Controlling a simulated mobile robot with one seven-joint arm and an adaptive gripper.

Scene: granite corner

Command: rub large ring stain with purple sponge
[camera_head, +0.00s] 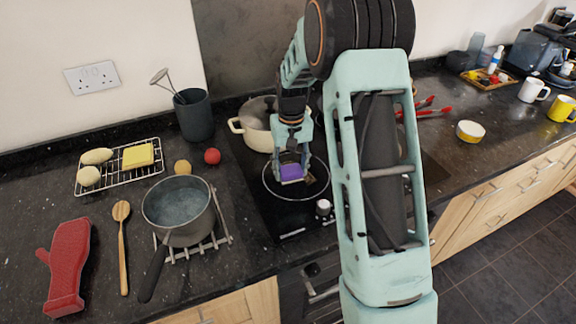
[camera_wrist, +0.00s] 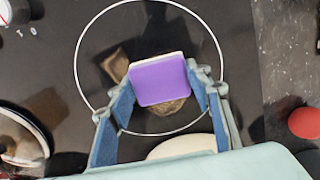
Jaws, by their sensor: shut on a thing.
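My gripper (camera_head: 291,172) points down over the black hob and is shut on the purple sponge (camera_head: 291,173). In the wrist view the sponge (camera_wrist: 160,82) sits between both fingers (camera_wrist: 160,98), purple face showing with a pale edge behind it. Brown marks lie on the hob inside a thin white circle: one patch (camera_wrist: 115,65) beside the sponge and another (camera_wrist: 168,107) partly covered by it. A brown patch (camera_head: 311,183) also shows in the head view. I cannot tell which mark is the large ring stain, nor whether the sponge touches the hob.
A cream pot (camera_head: 256,125) stands close behind my gripper. A grey saucepan of water (camera_head: 179,208) and a red ball (camera_head: 212,156) are to the left. My arm hides part of the counter at right.

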